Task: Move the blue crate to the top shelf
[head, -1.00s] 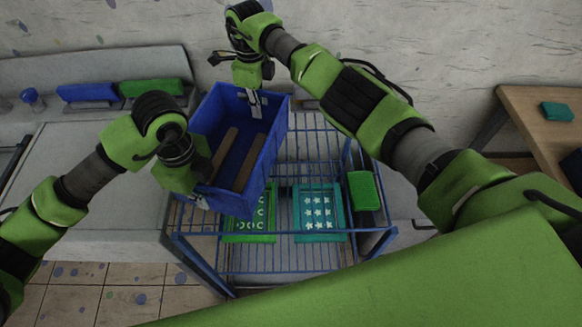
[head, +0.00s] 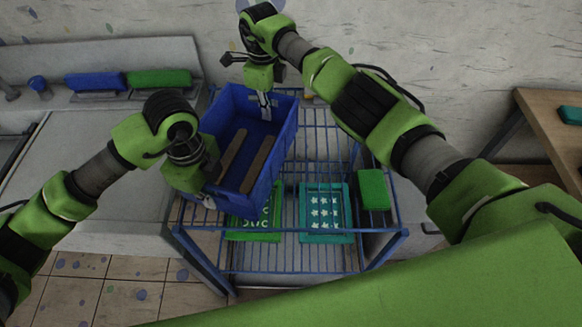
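The blue crate (head: 273,158) is in the head view, left of centre, over the left part of the blue wire shelf rack (head: 300,258). Two brown strips lie inside it. My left gripper (head: 208,198) is at its near left wall, with its fingers largely hidden behind my wrist. My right gripper (head: 265,104) is at the crate's far wall, its fingers pointing down over the rim and seeming to clamp it. The crate looks roughly level; I cannot tell whether its bottom touches the rack's top wires.
A green stencil frame (head: 238,236), a teal stencil frame (head: 325,238) and a green block (head: 373,190) lie at the rack. A grey machine with blue (head: 95,82) and green (head: 160,78) pads stands left. A wooden table (head: 548,105) stands right.

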